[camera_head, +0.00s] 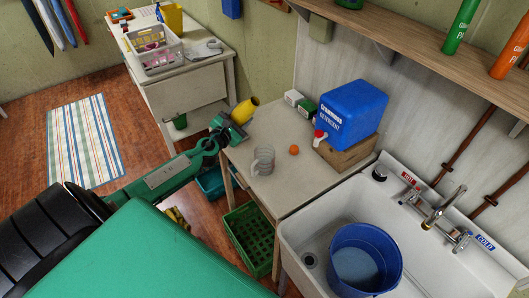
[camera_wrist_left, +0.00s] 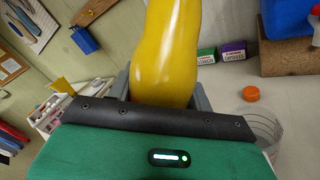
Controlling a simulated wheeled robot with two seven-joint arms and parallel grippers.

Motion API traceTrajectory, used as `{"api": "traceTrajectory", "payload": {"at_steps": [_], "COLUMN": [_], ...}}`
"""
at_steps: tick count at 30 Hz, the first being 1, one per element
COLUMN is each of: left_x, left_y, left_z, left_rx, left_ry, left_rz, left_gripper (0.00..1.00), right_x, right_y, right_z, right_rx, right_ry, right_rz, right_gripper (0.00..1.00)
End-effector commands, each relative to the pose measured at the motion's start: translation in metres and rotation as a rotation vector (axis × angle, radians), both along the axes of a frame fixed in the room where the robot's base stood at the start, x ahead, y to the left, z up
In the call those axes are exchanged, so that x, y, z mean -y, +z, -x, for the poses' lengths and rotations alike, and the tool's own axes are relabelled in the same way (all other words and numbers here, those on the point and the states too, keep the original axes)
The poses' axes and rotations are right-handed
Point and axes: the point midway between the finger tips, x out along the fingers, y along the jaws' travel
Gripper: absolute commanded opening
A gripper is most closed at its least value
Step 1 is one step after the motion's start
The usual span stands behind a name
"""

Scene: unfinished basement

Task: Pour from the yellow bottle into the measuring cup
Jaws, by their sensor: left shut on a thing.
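The yellow bottle (camera_head: 245,110) is in my left gripper (camera_head: 229,129), tilted, above the left end of the small table. In the left wrist view the bottle (camera_wrist_left: 168,55) fills the top middle, between the grey fingers of the left gripper (camera_wrist_left: 165,98). The clear measuring cup (camera_head: 263,160) stands upright on the table, to the right of and nearer than the gripper, apart from the bottle. In the left wrist view the cup (camera_wrist_left: 262,128) is partly hidden behind my wrist at the right. The bottle's mouth is out of the wrist view. My right gripper is not in view.
An orange ball or cap (camera_head: 294,149) lies right of the cup. A sink (camera_head: 318,232) with a blue bucket (camera_head: 365,262) is at right; a green crate (camera_head: 246,243) is below.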

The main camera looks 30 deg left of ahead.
Motion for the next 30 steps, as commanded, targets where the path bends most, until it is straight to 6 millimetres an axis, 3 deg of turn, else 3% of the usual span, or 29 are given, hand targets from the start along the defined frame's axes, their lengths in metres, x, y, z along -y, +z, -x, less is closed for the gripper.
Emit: {"api": "traceTrajectory", "payload": {"at_steps": [30], "left_x": [-0.018], "left_y": [-0.018], "left_z": [0.001], "left_rx": [-0.023], "left_ry": [0.001], "left_rz": [-0.262], "left_gripper": [0.07], "right_x": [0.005], "right_y": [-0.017], "right_z": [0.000], "right_rx": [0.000], "right_ry": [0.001], "right_rz": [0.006], "right_gripper": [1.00]}}
